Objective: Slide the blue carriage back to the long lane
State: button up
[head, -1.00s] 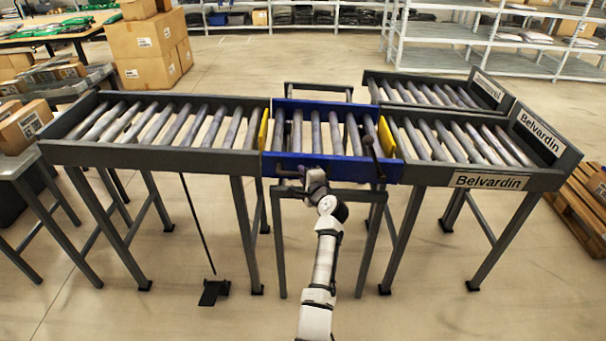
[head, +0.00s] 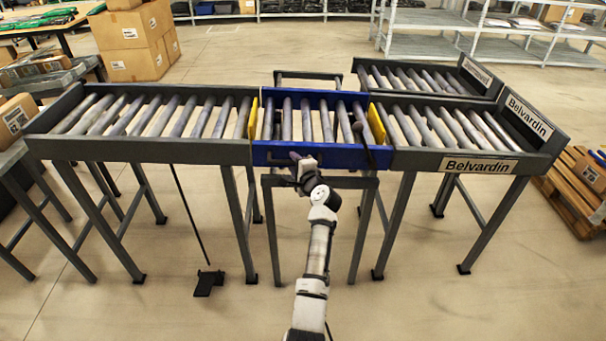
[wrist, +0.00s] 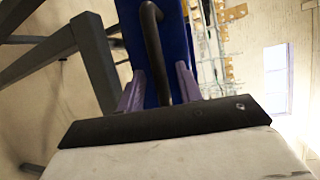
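The blue carriage (head: 290,155), topped with grey rollers, sits between the long lane (head: 150,150) on the left and the front Belvardin lane (head: 420,160) on the right. It looks roughly in line with both. My gripper (head: 297,160) is at the carriage's front face, left of its middle. In the wrist view the blue side (wrist: 175,40) runs up ahead, with a dark curved handle (wrist: 153,45) on it. The handle reaches down between the two purple fingers of my gripper (wrist: 160,80). Gaps show beside the bar, so the fingers look open around it.
Yellow plates (head: 253,118) stand at the carriage's ends. A dark lever (head: 362,140) rises near its right front. A second lane (head: 425,78) lies behind the Belvardin lane. A dark frame (head: 310,75) extends behind the carriage. A black foot piece (head: 208,283) stands on the floor.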

jog(key=b+v, duration=0.2)
jog(key=v, duration=1.1)
jog(key=shift+s+r, duration=0.1)
